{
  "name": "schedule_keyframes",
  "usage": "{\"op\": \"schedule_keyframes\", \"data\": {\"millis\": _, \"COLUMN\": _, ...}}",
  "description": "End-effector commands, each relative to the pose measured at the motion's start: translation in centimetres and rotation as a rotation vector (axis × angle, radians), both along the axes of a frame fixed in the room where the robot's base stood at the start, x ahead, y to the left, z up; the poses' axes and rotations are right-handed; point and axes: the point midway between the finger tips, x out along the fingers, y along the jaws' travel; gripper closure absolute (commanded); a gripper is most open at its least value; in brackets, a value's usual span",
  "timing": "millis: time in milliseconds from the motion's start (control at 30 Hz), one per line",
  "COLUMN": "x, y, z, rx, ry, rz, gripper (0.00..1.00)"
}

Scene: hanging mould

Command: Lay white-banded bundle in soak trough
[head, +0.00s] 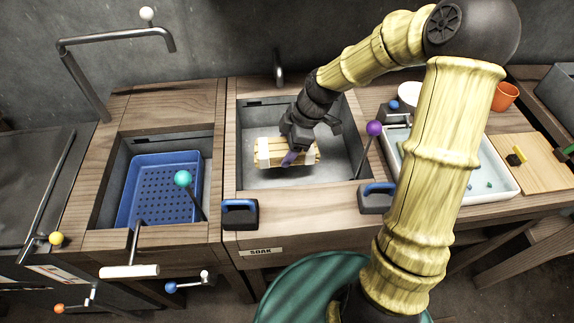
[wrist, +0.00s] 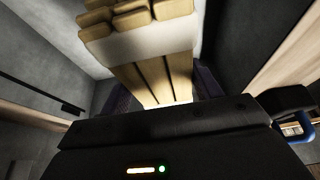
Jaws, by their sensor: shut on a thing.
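The white-banded bundle (head: 268,153) is a set of pale wooden sticks with white bands near its ends. It shows in the head view inside or just above the soak trough (head: 345,160), a grey basin with a "SOAK" label on its front. My gripper (head: 291,157) is shut on the middle of the bundle from above. In the wrist view the bundle (wrist: 150,75) lies between the fingers, with one white band (wrist: 145,42) in sight. The bundle looks roughly level. I cannot tell whether it touches the trough floor.
A left basin holds a blue perforated tray (head: 160,185). A purple-knobbed lever (head: 374,128) stands at the trough's right side, and blue-handled blocks (head: 239,213) sit on its front edge. A white tray (head: 500,185) is to the right. A faucet (head: 110,38) rises at the left.

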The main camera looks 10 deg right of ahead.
Motion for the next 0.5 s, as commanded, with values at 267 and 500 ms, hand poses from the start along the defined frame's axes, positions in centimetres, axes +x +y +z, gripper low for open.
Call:
{"op": "schedule_keyframes", "data": {"millis": 267, "x": -0.1, "y": 0.0, "z": -5.0, "rx": 0.0, "ry": 0.004, "rz": -0.001, "gripper": 0.63}}
{"op": "schedule_keyframes", "data": {"millis": 500, "x": 0.0, "y": 0.0, "z": -5.5, "rx": 0.001, "ry": 0.0, "rz": -0.001, "gripper": 0.63}}
